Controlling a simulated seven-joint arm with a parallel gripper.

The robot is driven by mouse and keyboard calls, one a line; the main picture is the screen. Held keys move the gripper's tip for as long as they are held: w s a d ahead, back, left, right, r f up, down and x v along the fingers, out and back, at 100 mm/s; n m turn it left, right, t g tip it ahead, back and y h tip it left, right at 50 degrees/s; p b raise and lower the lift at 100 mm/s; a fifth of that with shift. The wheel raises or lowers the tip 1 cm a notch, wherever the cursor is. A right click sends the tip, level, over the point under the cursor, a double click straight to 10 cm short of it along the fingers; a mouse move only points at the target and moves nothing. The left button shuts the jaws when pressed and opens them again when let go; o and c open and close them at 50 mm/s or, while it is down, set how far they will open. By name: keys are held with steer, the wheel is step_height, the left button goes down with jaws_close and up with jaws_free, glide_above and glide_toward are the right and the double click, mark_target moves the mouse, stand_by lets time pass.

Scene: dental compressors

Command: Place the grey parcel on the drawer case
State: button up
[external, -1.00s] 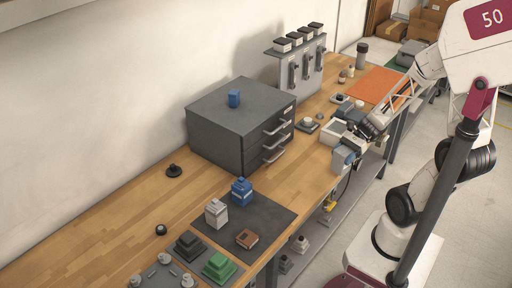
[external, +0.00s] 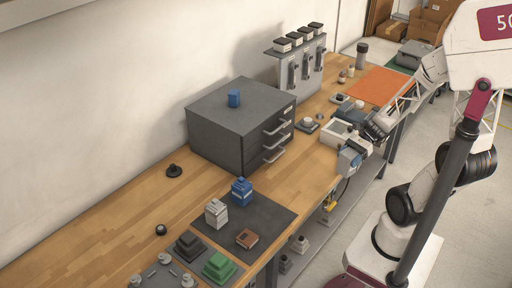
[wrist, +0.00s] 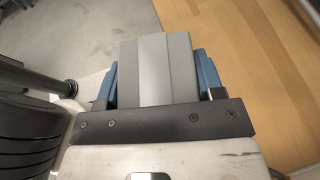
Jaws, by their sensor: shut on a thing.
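The grey parcel (wrist: 157,68), a grey block with a lighter band along its middle, is between the two blue fingers of my gripper (wrist: 157,75) in the wrist view. The fingers are shut on its sides. In the external view my gripper (external: 347,162) is at the bench's front edge, right of the drawer case; the parcel is hard to make out there. The drawer case (external: 217,128) is a dark grey cabinet with several handles on its right-facing front.
A dark mat (external: 272,214) holds a blue item (external: 242,192), a pale grey item (external: 216,213) and a brown item (external: 247,238). A white tray (external: 336,134) lies behind my gripper. A grey rack (external: 301,70) stands beyond the case. Bare wood lies in front of the case.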

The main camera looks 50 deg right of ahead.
steer(key=w+r+m+t, duration=0.1)
steer(key=w+r, duration=1)
steer(key=w, duration=0.3)
steer(key=w+r+m+t, duration=0.1)
steer(key=w+r, duration=1.1)
steer(key=w, duration=0.2)
steer(key=shift+w+d, duration=0.15)
steer(key=shift+d, duration=0.15)
steer(key=shift+w, duration=0.1)
glide_above(260, 96)
steer(key=shift+a+f+h, duration=0.1)
steer(key=shift+f+h, duration=0.2)
steer(key=shift+f, duration=0.4)
steer(key=shift+f, duration=0.1)
steer(key=shift+f, duration=1.65)
steer(key=shift+f, duration=0.15)
